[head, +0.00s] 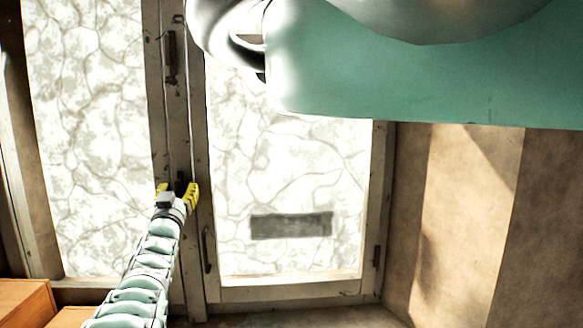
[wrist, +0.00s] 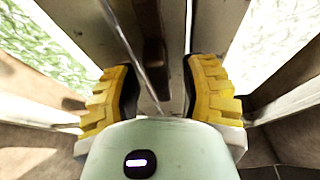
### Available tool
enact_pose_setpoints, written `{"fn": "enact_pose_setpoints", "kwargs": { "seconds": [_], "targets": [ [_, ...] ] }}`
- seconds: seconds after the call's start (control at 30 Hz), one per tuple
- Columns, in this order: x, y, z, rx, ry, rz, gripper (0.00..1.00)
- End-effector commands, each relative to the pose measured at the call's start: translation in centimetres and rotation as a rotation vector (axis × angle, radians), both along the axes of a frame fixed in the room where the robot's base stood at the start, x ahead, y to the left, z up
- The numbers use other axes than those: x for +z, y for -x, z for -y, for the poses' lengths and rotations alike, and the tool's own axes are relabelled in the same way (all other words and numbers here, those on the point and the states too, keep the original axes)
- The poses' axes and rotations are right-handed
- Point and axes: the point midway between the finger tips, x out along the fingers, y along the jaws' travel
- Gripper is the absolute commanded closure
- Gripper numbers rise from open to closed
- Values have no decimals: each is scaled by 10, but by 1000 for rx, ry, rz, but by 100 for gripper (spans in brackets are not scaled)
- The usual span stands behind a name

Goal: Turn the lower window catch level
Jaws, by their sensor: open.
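My gripper (head: 178,187) is open, at the centre post of the window, its two yellow fingers apart. In the wrist view my gripper (wrist: 159,88) has one black-padded finger on each side of the post. A dark upright piece, seemingly the lower window catch (wrist: 154,68), shows between the fingers and looks vertical, not level. I see no finger closed on it; whether a pad touches it I cannot tell. In the head view the catch is mostly hidden by my gripper. A thin metal rod (wrist: 124,40) runs down the post beside the catch.
A dark upright handle (head: 171,57) sits higher on the post. Pale patterned panes (head: 290,180) lie on both sides. A green block (head: 420,70) and a grey rounded part fill the upper right. Orange boxes (head: 25,302) stand at lower left.

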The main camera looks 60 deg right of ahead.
Motion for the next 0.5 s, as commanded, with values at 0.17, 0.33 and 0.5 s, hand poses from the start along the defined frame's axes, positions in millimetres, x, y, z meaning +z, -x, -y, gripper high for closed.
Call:
{"fn": "enact_pose_setpoints", "kwargs": {
  "seconds": [0.17,0.33,0.5],
  "targets": [
    [0,0,0,1,0,0,66],
    [0,-1,-1,1,0,0,84],
    [0,-1,-1,1,0,0,100]
  ]
}}
